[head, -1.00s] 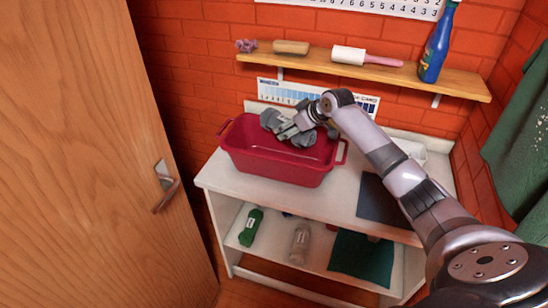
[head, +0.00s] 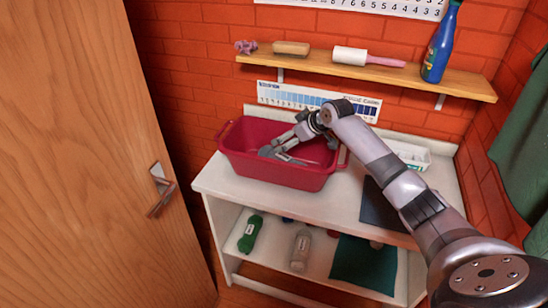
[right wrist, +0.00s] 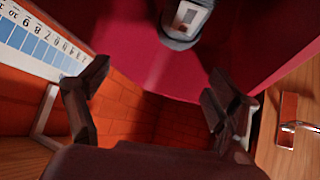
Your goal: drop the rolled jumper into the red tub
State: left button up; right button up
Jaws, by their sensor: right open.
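The rolled jumper (head: 284,155) is grey and lies inside the red tub (head: 275,175), which stands on the white worktop. In the right wrist view the roll (right wrist: 184,22) shows a pale label at the top edge, against the tub's red inside (right wrist: 125,35). My right gripper (head: 280,146) reaches into the tub's opening from the right, over the roll. In its wrist view the fingers (right wrist: 157,80) are spread, with nothing between them and the roll beyond, apart from them. Part of the roll is hidden by the gripper and tub wall in the head view. My left gripper is not in view.
A wall shelf (head: 400,75) above holds a blue bottle (head: 438,45), a roller and a brush. A white basket (head: 410,155) and a dark mat (head: 382,205) are right of the tub. Rolled items and a teal cloth (head: 362,262) lie below. A wooden door (head: 90,150) stands left.

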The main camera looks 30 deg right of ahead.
jog(key=v, duration=1.2)
dwell(0.3)
